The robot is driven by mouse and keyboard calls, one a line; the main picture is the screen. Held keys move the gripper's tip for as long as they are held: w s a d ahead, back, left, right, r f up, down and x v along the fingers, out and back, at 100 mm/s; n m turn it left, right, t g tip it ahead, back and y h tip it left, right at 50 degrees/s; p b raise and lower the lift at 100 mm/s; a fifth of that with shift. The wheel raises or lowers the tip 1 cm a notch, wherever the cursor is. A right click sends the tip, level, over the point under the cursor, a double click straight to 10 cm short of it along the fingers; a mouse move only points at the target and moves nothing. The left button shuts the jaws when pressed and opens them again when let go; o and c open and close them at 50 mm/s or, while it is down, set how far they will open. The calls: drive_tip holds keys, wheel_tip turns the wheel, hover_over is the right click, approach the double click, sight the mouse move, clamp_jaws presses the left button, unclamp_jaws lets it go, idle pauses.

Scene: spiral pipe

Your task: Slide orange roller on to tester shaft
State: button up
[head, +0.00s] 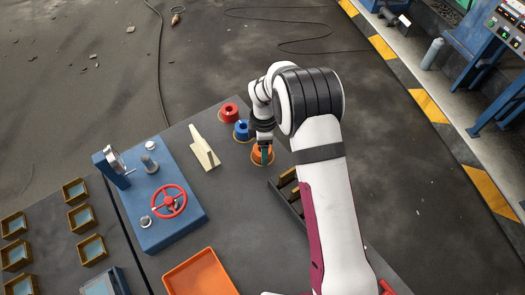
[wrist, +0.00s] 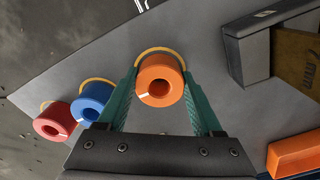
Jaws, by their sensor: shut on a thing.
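The orange roller (wrist: 160,79) is a thick ring with a central hole and a small white mark. It stands on the table at a yellow ring marking, between the green fingers of my gripper (wrist: 161,88). The fingers are shut on its sides. In the head view the roller (head: 262,156) is partly hidden by my gripper (head: 265,154). I cannot tell for certain which part is the shaft.
A blue roller (head: 241,130) and a red roller (head: 229,113) stand beside the orange one. A cream wedge-shaped piece (head: 204,148) lies between rollers and tester. An orange tray (head: 200,275) is at the front, a dark slotted rack (head: 288,195) to the right, and small yellow bins (head: 75,190) far left.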

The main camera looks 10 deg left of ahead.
clamp_jaws()
drive_tip(key=shift+r, duration=0.25)
wheel_tip(320, 180, up, 4)
drive_tip(key=shift+d, duration=0.1)
drive_tip(key=s+d+r, duration=0.2)
drive_tip(key=d+r, duration=0.4)
drive_tip(key=d, duration=0.5)
drive_tip(key=w+a+r, duration=0.1)
drive_tip(key=a+r, duration=0.1)
drive_tip(key=a, duration=0.7)
drive_tip(key=w+a+r, duration=0.1)
drive_tip(key=a+r, duration=0.1)
drive_tip(key=a, duration=0.8)
drive_tip(key=s+a+r, duration=0.2)
drive_tip(key=s+a, duration=0.4)
drive_tip(key=a, duration=0.4)
drive_tip(key=s+a+r, duration=0.1)
drive_tip(key=s+a, duration=0.5)
drive_tip(key=a, duration=0.4)
drive_tip(key=shift+s+a+r, duration=0.2)
drive_tip(key=shift+s+r, duration=0.15)
